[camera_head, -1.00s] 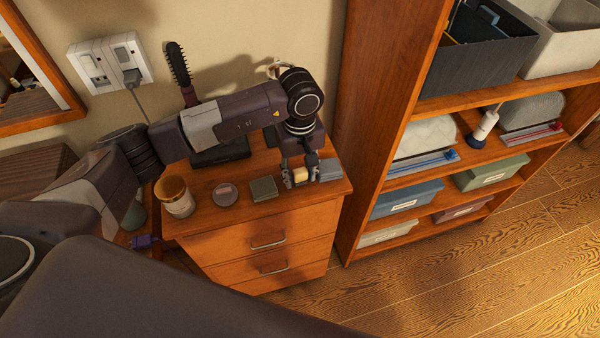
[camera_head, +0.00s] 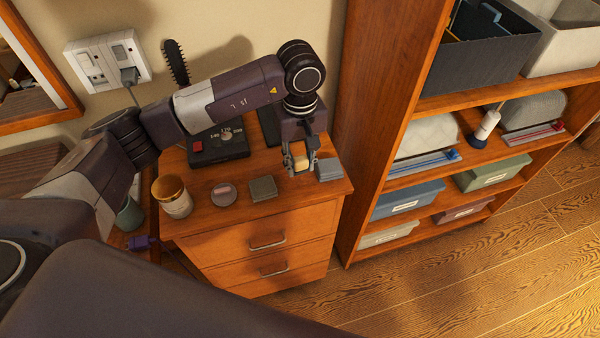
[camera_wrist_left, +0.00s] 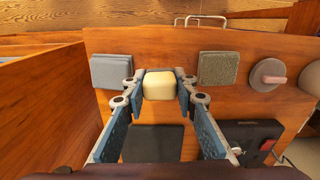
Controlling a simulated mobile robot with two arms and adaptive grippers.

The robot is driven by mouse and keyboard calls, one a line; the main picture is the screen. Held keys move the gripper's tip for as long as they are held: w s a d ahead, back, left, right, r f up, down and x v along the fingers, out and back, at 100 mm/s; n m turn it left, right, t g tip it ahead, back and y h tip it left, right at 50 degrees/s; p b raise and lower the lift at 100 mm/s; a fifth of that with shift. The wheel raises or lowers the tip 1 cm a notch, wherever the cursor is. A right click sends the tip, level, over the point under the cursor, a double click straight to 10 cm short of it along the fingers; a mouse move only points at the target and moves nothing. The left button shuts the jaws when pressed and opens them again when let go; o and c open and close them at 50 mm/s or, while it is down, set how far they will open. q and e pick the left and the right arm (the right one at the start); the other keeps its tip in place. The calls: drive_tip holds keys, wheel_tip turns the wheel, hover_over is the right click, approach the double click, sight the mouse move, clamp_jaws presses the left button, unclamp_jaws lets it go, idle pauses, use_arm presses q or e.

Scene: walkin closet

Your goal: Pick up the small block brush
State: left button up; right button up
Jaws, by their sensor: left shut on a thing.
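The small block brush is a pale, cream-coloured block (camera_head: 301,161) near the front right of the wooden drawer cabinet's top. In the left wrist view the block (camera_wrist_left: 159,85) sits between the two fingertips, pale face toward the camera. My left gripper (camera_head: 300,166) points down and is shut on the block from both sides; the gripper (camera_wrist_left: 159,88) also shows in the wrist view. The block's underside is hidden, so any gap to the top is hard to judge. My right gripper is not in view.
A grey block (camera_head: 328,169) stands close right of the gripper. A grey-green square (camera_head: 263,188), a round tin (camera_head: 224,194) and a jar (camera_head: 173,196) line the front left. A black box (camera_head: 217,146) lies behind. A tall shelf unit (camera_head: 375,120) borders the right.

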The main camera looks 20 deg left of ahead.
sight(300, 158)
use_arm(q)
wheel_tip(300, 158, up, 16)
drive_tip(key=b, duration=0.3)
drive_tip(key=shift+f, duration=0.25)
